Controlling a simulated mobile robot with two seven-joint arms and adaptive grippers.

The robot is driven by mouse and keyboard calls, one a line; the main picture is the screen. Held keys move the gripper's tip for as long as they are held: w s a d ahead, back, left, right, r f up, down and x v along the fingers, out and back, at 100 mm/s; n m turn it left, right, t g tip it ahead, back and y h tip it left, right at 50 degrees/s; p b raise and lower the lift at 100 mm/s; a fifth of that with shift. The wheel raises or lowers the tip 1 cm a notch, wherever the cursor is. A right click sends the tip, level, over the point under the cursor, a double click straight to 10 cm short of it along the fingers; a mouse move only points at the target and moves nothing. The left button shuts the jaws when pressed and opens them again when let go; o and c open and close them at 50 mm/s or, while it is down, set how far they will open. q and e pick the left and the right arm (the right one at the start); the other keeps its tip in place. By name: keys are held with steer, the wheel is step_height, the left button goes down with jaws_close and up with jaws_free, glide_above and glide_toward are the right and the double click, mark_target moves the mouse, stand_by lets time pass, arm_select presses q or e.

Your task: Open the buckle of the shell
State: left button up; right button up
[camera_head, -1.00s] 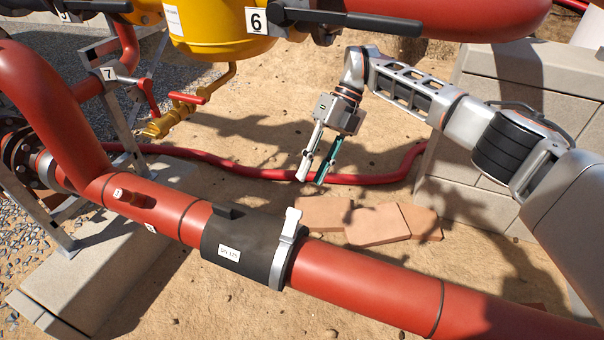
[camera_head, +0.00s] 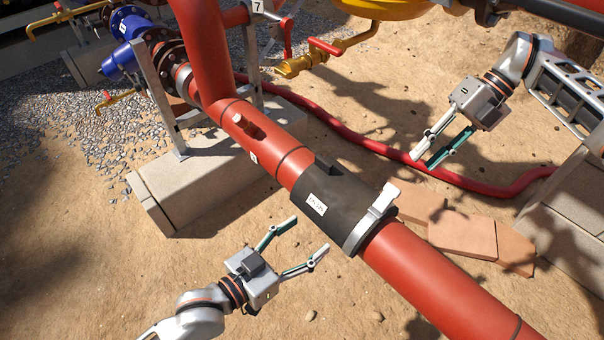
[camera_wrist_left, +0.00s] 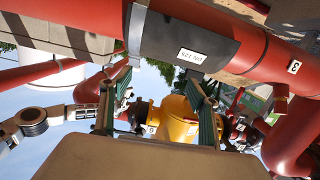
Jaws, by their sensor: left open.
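The black shell (camera_head: 322,200) with a white label wraps the red pipe in the middle of the head view. Its silver buckle (camera_head: 372,218) rings the shell's right end, with a lever tab sticking up at the top. In the left wrist view the shell (camera_wrist_left: 190,45) crosses the top, and the silver buckle (camera_wrist_left: 135,35) is at its left end. My left gripper (camera_head: 309,234) is open and empty, below and left of the shell, apart from it. My right gripper (camera_head: 422,162) is open and empty beyond the pipe, above and right of the buckle.
The red pipe (camera_head: 430,275) runs diagonally across the picture. A concrete block (camera_head: 205,180) stands under its left part. Flat bricks (camera_head: 468,235) lie behind the pipe. A red hose (camera_head: 480,183) crosses the sand. Bare sand lies in front of the pipe.

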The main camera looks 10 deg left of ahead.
arm_select(q)
steer(key=w+m, duration=0.1)
steer(key=w, duration=0.7)
glide_toward(322, 164)
steer(key=shift+w+d+f+h, duration=0.2)
steer(key=shift+w+d, duration=0.2)
steer(key=shift+w, duration=0.2)
steer(key=shift+w+d+f+h, duration=0.15)
steer(key=shift+w+d, duration=0.2)
steer(key=shift+w, duration=0.3)
steer(key=shift+w+r, duration=0.1)
steer(key=shift+w, duration=0.2)
steer(key=shift+x, duration=3.7)
